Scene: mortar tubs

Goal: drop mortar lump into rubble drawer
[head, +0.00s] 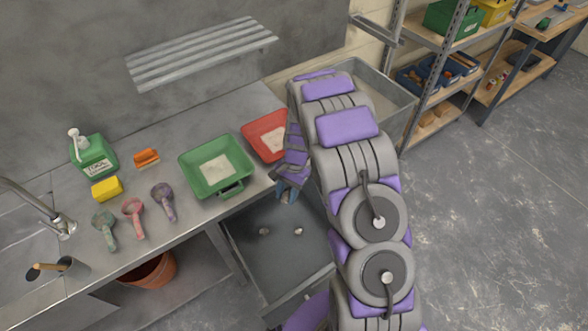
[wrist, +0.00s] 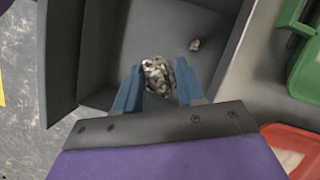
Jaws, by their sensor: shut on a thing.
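The rubble drawer (head: 262,268) is pulled open below the counter, with two small pale lumps on its floor. My gripper (head: 285,193) is above the drawer, near the counter's front edge. In the wrist view my gripper's blue fingers (wrist: 160,88) are shut on a rough grey-white mortar lump (wrist: 157,72). The drawer's grey interior (wrist: 110,62) shows behind the held lump, with one small lump (wrist: 195,44) lying in it. In the head view the held lump is hard to make out at the fingertips.
A green tub (head: 188,162) and a red tub (head: 252,133), both with pale mortar, stand on the counter beside my arm. Several scoops, a yellow sponge (head: 107,188) and a green jug (head: 94,157) are further left. A grey basin (head: 402,100) is behind my arm.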

